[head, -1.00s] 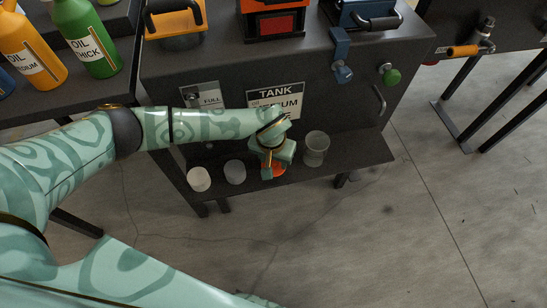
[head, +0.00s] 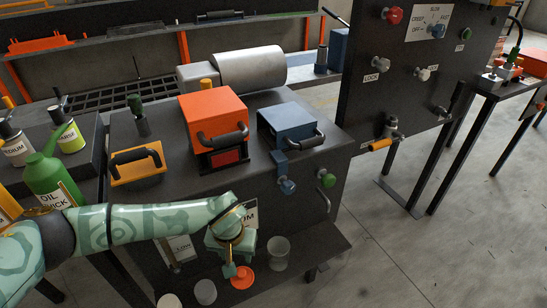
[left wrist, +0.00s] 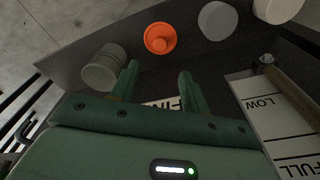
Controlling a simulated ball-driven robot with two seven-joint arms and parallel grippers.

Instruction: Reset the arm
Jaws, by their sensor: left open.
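My left arm comes in from the left in the head view. Its gripper (head: 230,266) hangs over a low shelf on the front of the tank machine. In the left wrist view the two green fingers (left wrist: 157,78) stand apart with nothing between them. My right gripper is in neither view.
Above are orange (head: 212,112) and blue (head: 290,120) boxes with handles. A green oil bottle (head: 50,180) stands at left.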

